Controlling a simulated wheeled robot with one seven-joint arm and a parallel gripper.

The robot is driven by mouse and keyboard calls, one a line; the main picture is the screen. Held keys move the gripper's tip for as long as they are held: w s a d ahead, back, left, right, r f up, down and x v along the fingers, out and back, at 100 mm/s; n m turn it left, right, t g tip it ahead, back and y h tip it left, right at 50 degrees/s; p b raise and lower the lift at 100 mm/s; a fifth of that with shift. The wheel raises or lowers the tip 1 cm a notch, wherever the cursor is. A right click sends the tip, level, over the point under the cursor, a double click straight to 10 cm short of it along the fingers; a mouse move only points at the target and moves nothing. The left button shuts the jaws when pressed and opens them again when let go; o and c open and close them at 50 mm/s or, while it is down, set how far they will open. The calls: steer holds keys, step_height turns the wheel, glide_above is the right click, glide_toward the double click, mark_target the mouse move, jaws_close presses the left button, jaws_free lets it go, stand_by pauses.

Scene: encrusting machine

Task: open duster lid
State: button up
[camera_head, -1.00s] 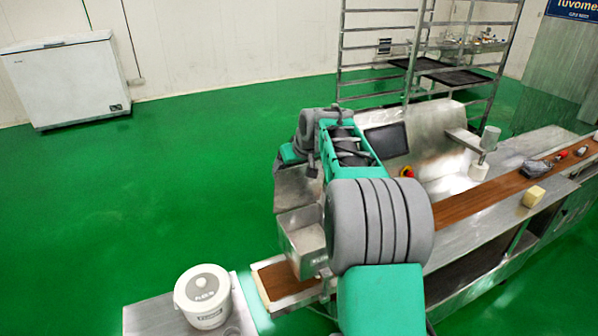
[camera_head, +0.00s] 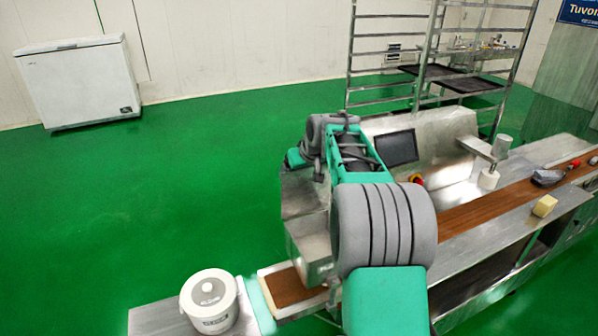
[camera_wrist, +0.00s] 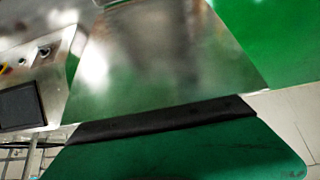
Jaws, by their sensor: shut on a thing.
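A smooth metal plate (camera_wrist: 165,55), which looks like the duster lid, fills the middle of the wrist view. My gripper (camera_wrist: 165,119) shows below it as a green body with a black edge, and that edge lies against the plate's lower border. The gripper is shut on the plate; its fingertips are mostly hidden. A steel box (camera_head: 308,247), possibly part of the duster, shows left of my arm, above the belt's near end.
A brown belt (camera_head: 478,211) runs right along the steel machine, with a yellow block (camera_head: 544,206) beside it. A dark screen (camera_head: 396,147) stands behind my arm. A white lidded bucket (camera_head: 211,310) stands at lower left. Green floor is open to the left, before a white freezer (camera_head: 80,85).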

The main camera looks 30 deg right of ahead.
steer(key=shift+s+f, duration=0.3)
steer(key=shift+f, duration=0.65)
steer(key=o, duration=2)
steer(key=shift+c, duration=0.2)
step_height(320, 180, up, 10)
steer(key=p, duration=0.5)
steer(key=shift+s+r, duration=0.2)
steer(key=shift+s, duration=0.05)
steer(key=b+v, duration=0.1)
steer(key=v, duration=0.6)
steer(key=shift+s+r, duration=0.25)
steer(key=shift+r, duration=0.05)
steer(key=shift+c, duration=0.4)
